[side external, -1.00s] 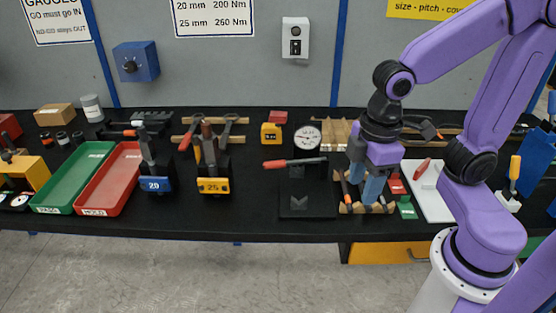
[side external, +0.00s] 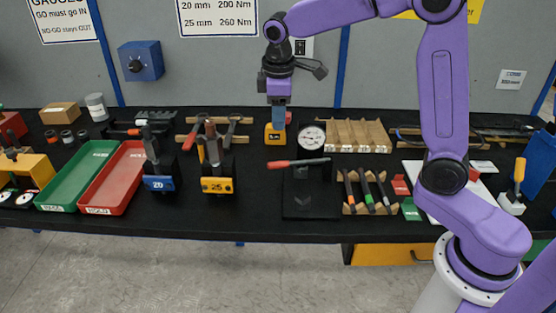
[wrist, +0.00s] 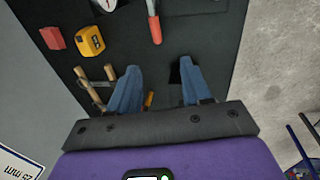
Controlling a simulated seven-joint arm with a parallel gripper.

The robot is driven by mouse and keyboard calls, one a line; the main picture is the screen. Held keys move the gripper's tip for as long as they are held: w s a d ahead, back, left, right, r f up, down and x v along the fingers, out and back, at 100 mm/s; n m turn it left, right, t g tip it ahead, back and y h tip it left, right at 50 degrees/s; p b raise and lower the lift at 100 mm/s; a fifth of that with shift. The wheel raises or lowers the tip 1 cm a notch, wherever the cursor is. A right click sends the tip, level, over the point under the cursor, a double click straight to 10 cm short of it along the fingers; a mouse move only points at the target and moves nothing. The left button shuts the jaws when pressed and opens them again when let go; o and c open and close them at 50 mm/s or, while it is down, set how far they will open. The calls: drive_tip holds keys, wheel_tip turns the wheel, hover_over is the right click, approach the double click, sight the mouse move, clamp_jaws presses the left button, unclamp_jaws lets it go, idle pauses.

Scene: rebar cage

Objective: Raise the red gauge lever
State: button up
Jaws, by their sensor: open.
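The red gauge lever (side external: 298,162) lies roughly level across the dark gauge stand (side external: 312,207), its red grip pointing left. The stand's round white dial (side external: 312,137) rises behind it. In the wrist view the red lever (wrist: 154,26) shows at the top, beyond my fingertips. My gripper (side external: 278,124) hangs pointing down, behind and left of the lever and apart from it. In the wrist view my gripper's (wrist: 157,78) two blue fingers are spread with nothing between them.
A yellow tape measure (side external: 275,136) stands beneath my gripper in the side view. Two upright clamp-like tools, blue (side external: 158,183) and yellow (side external: 217,185), stand left of the gauge. A wooden rack (side external: 371,208) with marked rods is to its right. Bare bench lies left of the stand.

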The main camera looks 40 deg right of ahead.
sight(278, 162)
drive_tip(key=w+d+f, duration=0.1)
drive_tip(key=f, duration=0.4)
drive_tip(key=w+d+f, duration=0.1)
drive_tip(key=f, duration=0.5)
drive_tip(key=w+f, duration=0.1)
drive_tip(key=f, duration=0.5)
drive_tip(key=shift+w+d, duration=0.1)
drive_tip(key=shift+d, duration=0.3)
clamp_jaws()
